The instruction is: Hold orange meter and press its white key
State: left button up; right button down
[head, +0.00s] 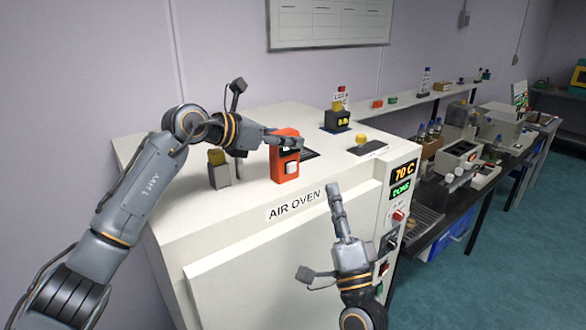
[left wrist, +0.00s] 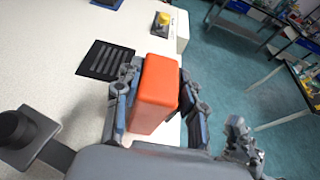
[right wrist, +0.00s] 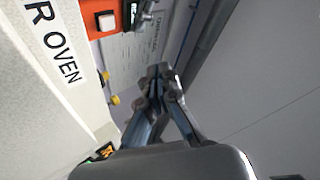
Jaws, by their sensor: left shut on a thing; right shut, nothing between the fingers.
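The orange meter (head: 284,158) stands upright on or just above the top of the air oven, with its white key (head: 291,168) on the face toward the oven's front. My left gripper (head: 285,143) is shut on the meter near its upper part. In the left wrist view the orange meter (left wrist: 156,92) sits between both fingers. My right gripper (head: 335,190) is shut and empty, in front of the oven and below and right of the meter, apart from it. In the right wrist view, the gripper (right wrist: 157,75) has closed fingertips, and the white key (right wrist: 106,21) shows at the top left.
The white air oven (head: 230,235) fills the middle, with a dark vent (left wrist: 105,60) on top. A grey block with a yellow top (head: 218,170), a dark device (head: 337,119) and a yellow knob (head: 362,139) stand on it. A bench with instruments is at right.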

aim_at(292, 167)
jog(key=shift+w+a, duration=0.9)
jog(key=shift+w, duration=0.3)
jog(key=shift+w+a, duration=0.85)
jog(key=shift+w, duration=0.3)
jog(key=shift+w+a, duration=0.9)
jog(key=shift+w, duration=0.3)
jog(key=shift+w+a, duration=0.2)
jog(key=shift+w, duration=0.05)
